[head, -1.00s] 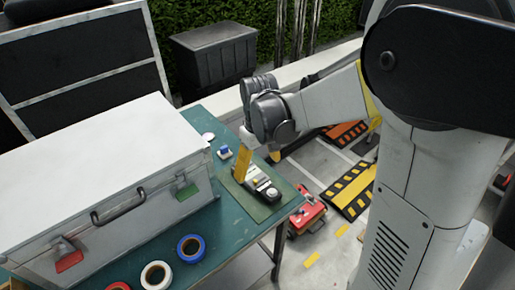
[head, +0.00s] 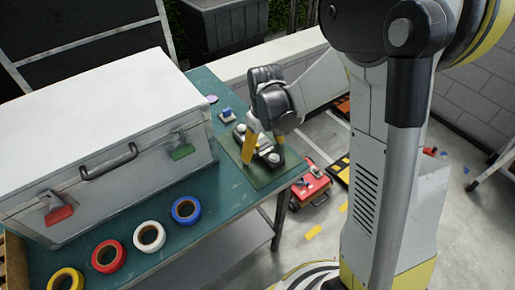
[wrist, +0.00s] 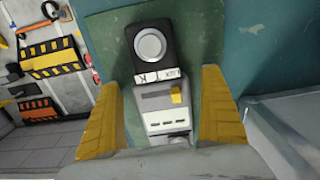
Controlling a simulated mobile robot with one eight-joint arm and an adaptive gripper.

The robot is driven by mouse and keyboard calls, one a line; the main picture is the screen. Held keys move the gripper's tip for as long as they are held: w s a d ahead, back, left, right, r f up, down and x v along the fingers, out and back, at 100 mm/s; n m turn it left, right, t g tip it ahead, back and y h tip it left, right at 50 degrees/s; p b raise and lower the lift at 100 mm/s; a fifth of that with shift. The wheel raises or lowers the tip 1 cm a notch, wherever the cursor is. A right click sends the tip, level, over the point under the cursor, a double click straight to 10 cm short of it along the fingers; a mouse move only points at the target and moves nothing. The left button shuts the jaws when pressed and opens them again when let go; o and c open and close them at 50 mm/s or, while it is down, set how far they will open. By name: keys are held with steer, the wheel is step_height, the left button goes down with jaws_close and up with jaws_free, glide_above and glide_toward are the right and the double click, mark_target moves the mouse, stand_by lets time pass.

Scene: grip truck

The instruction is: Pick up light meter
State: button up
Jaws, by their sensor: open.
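The light meter (head: 262,154) lies on a dark green mat (head: 262,178) near the right end of the teal table. In the wrist view the light meter (wrist: 150,48) has a black head with a round pale dome, a grey body and a small yellow part. My gripper (head: 265,140) is above the meter with its yellow fingers pointing down. In the wrist view my gripper (wrist: 168,112) is open, with one finger on each side of the meter's body and visible gaps between. The meter's lower end is hidden by my gripper.
A large grey case (head: 110,125) stands left of the mat. Several tape rolls, such as the blue one (head: 186,210), lie along the table's front. A small blue-and-white item (head: 227,115) sits behind the mat. A red toolbox (head: 311,187) is on the floor beyond the table's right edge.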

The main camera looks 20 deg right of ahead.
steer(key=shift+f, duration=0.35)
steer(key=shift+r, duration=0.1)
steer(key=c, duration=1.5)
